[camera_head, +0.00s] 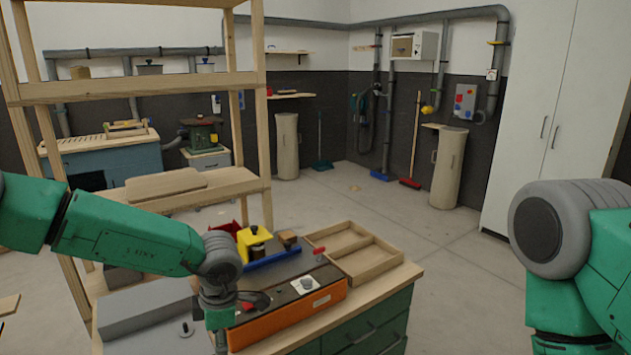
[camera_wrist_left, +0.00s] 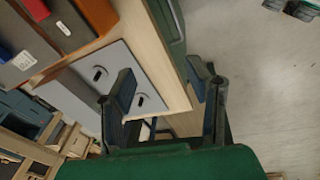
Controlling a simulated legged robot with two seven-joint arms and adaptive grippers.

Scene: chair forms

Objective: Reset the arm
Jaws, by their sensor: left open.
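My left arm (camera_head: 135,237) comes in from the left and bends down at the wrist in front of the workbench (camera_head: 395,285). In the head view its gripper is cut off below the picture. In the left wrist view my left gripper (camera_wrist_left: 163,82) is open, with its two dark fingers apart and nothing between them. It is near the bench's wooden edge (camera_wrist_left: 155,55); the exact gap is hard to tell. My right arm (camera_head: 580,260) shows at the right, but its gripper is out of view.
A grey panel (camera_wrist_left: 112,62) lies near the left gripper. A wooden frame (camera_head: 262,120) rises behind the left arm. The floor (camera_head: 450,260) is clear at right.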

